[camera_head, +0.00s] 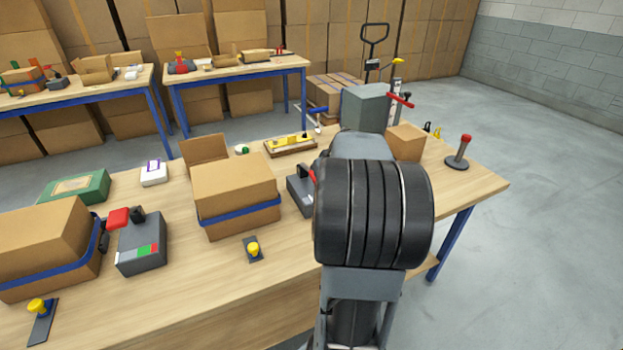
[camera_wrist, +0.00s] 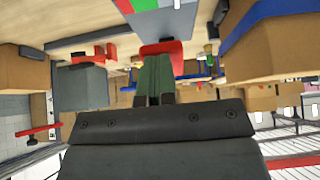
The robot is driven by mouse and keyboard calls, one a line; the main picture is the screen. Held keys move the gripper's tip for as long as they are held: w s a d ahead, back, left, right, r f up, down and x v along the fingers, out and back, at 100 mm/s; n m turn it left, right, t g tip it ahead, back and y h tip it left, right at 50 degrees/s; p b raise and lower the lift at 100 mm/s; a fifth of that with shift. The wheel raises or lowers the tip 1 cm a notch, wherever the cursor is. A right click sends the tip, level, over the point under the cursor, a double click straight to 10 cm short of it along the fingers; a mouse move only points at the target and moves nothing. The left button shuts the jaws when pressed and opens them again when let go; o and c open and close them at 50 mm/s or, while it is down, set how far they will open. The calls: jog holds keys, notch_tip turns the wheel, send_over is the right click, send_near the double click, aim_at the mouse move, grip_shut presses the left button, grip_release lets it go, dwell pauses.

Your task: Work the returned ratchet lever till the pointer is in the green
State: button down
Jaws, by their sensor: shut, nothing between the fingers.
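A grey ratchet unit (camera_head: 299,196) stands right of the middle strapped carton (camera_head: 235,195), partly hidden by my arm. Its red lever grip (camera_head: 313,175) just shows beside the arm. In the wrist view, my gripper (camera_wrist: 156,62) is shut and empty, its tips close to the red grip (camera_wrist: 163,48); I cannot tell whether they touch. Part of the gauge face, green (camera_wrist: 146,5) and red, shows at the top edge; no pointer can be made out. My gripper is hidden behind my arm in the head view. The carton's blue strap (camera_wrist: 248,32) also shows in the wrist view.
A second ratchet unit (camera_head: 142,245) with a red grip and red-green gauge stands by the left strapped carton (camera_head: 45,245). Yellow knobs stand near the table's front. A grey box (camera_head: 364,108), small carton (camera_head: 405,142) and red-topped lever (camera_head: 461,150) are at the right.

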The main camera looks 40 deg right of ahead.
jog(key=f+b, duration=0.1)
jog(key=b, duration=0.1)
jog(key=f+b, duration=0.2)
jog(key=b, duration=0.1)
jog(key=shift+s+a+f+t, duration=0.1)
jog(key=shift+s+t, duration=0.2)
jog(key=shift+s, duration=0.1)
jog(key=shift+f+b, duration=0.1)
jog(key=shift+b, duration=0.3)
jog(key=p+v, duration=0.2)
jog(key=v, duration=1.2)
jog(key=shift+a, duration=0.1)
dwell(0.4)
